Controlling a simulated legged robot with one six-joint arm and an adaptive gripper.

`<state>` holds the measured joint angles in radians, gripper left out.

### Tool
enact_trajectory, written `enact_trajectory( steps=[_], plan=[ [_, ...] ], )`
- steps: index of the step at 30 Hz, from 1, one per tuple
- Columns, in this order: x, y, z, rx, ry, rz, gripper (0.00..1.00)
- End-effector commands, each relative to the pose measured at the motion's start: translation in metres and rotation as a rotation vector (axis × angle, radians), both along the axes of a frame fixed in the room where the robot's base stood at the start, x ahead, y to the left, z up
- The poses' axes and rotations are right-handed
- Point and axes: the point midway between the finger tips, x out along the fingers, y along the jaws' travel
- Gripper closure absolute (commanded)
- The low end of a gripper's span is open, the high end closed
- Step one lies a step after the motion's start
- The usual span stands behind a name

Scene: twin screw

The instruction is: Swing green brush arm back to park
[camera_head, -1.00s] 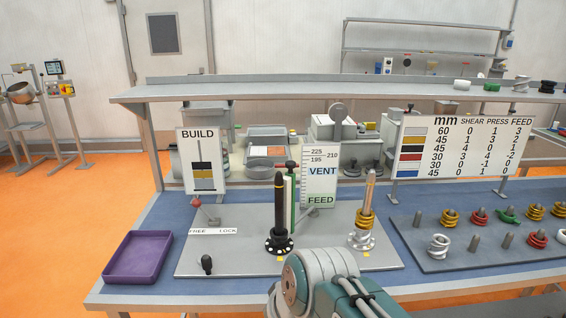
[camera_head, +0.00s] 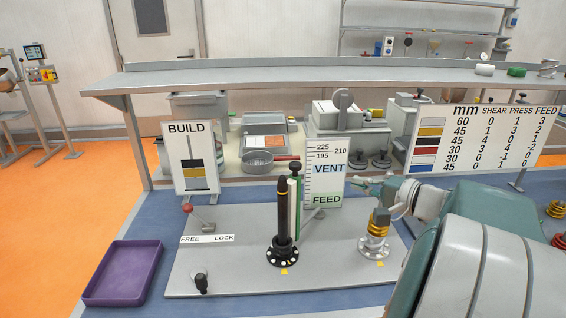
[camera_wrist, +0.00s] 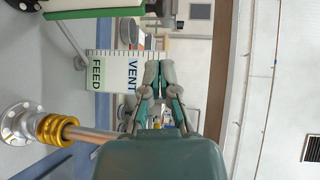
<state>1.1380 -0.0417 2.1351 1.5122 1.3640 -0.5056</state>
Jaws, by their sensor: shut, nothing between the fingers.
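The green brush arm (camera_head: 296,188) stands upright right behind the black screw (camera_head: 282,215), beside the VENT/FEED scale sign (camera_head: 325,180). Its lower part is partly hidden by the screw. In the wrist view it lies as a long green bar (camera_wrist: 95,13) along the top edge. My gripper (camera_head: 364,180) is above the second screw with gold rings (camera_head: 379,222), to the right of the brush arm and apart from it. In the wrist view its fingers (camera_wrist: 160,70) are together, with nothing between them, in front of the sign.
A red-knobbed FREE/LOCK lever (camera_head: 200,221) and a black knob (camera_head: 201,282) are on the left of the grey plate (camera_head: 240,280). A purple tray (camera_head: 123,272) lies further left. A shelf (camera_head: 300,75) runs behind. My arm covers the right side.

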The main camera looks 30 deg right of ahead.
Motion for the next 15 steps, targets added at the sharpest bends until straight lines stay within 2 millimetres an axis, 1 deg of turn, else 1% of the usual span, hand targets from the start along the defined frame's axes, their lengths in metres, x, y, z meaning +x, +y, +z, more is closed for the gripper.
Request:
enact_trajectory(
  steps=[2, 5, 15],
  plan=[
    [0.002, -0.001, 0.001, 0.001, -0.008, -0.005, 1.0],
    [0.013, 0.004, -0.001, 0.001, -0.006, -0.001, 1.0],
    [0.072, 0.02, -0.011, 0.004, -0.004, 0.002, 1.0]
  ],
)
